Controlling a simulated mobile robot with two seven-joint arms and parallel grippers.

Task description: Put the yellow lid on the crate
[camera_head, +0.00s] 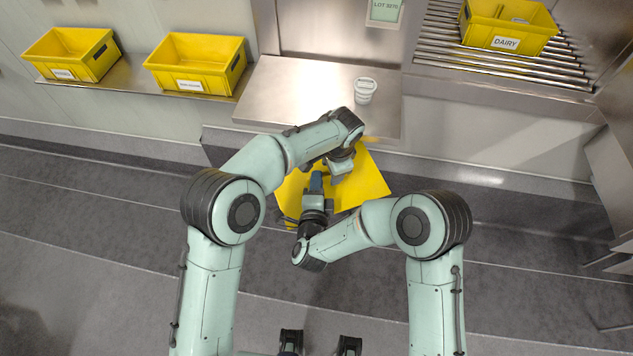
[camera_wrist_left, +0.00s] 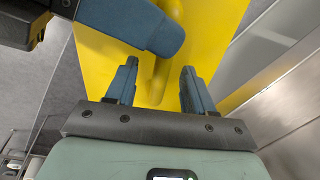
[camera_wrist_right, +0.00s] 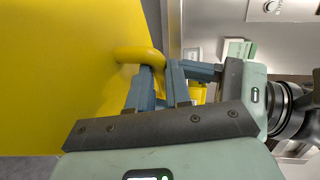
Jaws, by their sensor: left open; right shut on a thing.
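The yellow lid (camera_head: 368,187) is a flat tilted sheet held in the air in front of the steel counter. Its bar handle (camera_wrist_left: 161,62) shows in the left wrist view and also in the right wrist view (camera_wrist_right: 137,54). My right gripper (camera_head: 316,180) is shut on the handle; its fingers show in the right wrist view (camera_wrist_right: 161,75). My left gripper (camera_wrist_left: 157,85) is open, with a finger on each side of the handle. Yellow crates stand behind: one labelled DAIRY (camera_head: 492,42) on the rollers, and two on the left shelf (camera_head: 158,79) (camera_head: 102,68).
The steel counter (camera_head: 275,95) behind the lid holds a white lidded cup (camera_head: 365,90). The roller conveyor (camera_head: 440,52) lies at the back right. A LOT sign (camera_head: 385,10) hangs above the counter. The grey floor is open on both sides.

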